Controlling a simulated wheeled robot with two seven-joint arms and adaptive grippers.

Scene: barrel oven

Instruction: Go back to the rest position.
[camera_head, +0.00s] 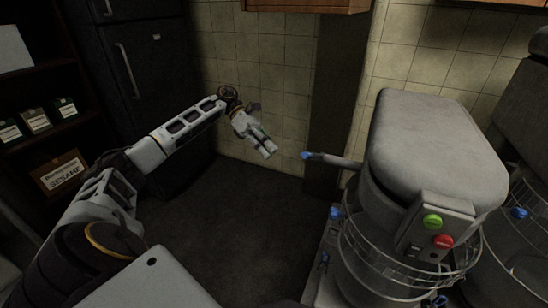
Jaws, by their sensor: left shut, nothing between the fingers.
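My left arm reaches in from the left of the head view. Its gripper (267,150) is shut and empty, held in the air over the dark floor in front of the tiled wall. It is apart from everything, left of the blue-tipped lever on the mixer. My right gripper is not in view.
A large grey mixer (434,140) with a wire guard, a green button (432,221) and a red button (443,241) stands at the right. A second machine is behind it. A dark fridge (135,80) and a shelf with boxes (59,172) are at the left. The middle floor (245,215) is clear.

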